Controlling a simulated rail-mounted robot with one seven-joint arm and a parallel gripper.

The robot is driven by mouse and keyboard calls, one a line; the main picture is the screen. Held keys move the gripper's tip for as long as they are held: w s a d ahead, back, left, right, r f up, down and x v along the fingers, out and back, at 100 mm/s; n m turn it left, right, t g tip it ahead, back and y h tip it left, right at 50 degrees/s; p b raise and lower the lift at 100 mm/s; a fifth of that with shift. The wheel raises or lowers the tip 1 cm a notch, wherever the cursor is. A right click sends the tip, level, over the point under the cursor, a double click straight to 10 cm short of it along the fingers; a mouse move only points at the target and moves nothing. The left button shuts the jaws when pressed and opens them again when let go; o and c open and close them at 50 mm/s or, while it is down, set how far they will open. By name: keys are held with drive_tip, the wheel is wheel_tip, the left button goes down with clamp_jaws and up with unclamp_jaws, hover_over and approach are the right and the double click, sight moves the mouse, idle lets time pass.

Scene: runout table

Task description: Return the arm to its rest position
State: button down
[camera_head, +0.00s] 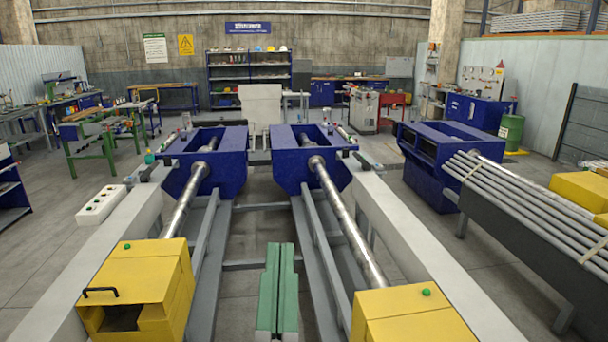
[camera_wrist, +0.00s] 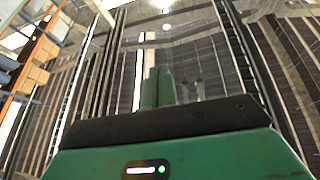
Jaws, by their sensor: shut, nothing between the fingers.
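My gripper (camera_wrist: 158,74) shows in the wrist view as two green fingers close together beyond a dark bar and a green housing. It is shut and holds nothing. No object is near the fingertips in that view. In the head view I cannot make out the gripper for certain. A green two-part block with a grey end stands low in the middle there, and I cannot tell whether it is part of my arm.
Two blue housings (camera_head: 208,160) (camera_head: 303,157) carry long steel bars (camera_head: 350,225) running towards me. Yellow boxes (camera_head: 142,285) (camera_head: 405,312) stand at the front on both sides. A rack of grey tubes (camera_head: 545,205) is at the right. A white control box (camera_head: 101,204) lies at the left.

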drive_tip(key=s+d+r+t+p, duration=0.2)
drive_tip(key=s+d+r+p, duration=0.1)
drive_tip(key=s+r, duration=0.3)
wheel_tip(320, 180, up, 25)
drive_tip(key=w+p, duration=0.2)
drive_tip(key=p, duration=2.2)
drive_tip(key=shift+a+f, duration=0.2)
drive_tip(key=shift+s, duration=0.1)
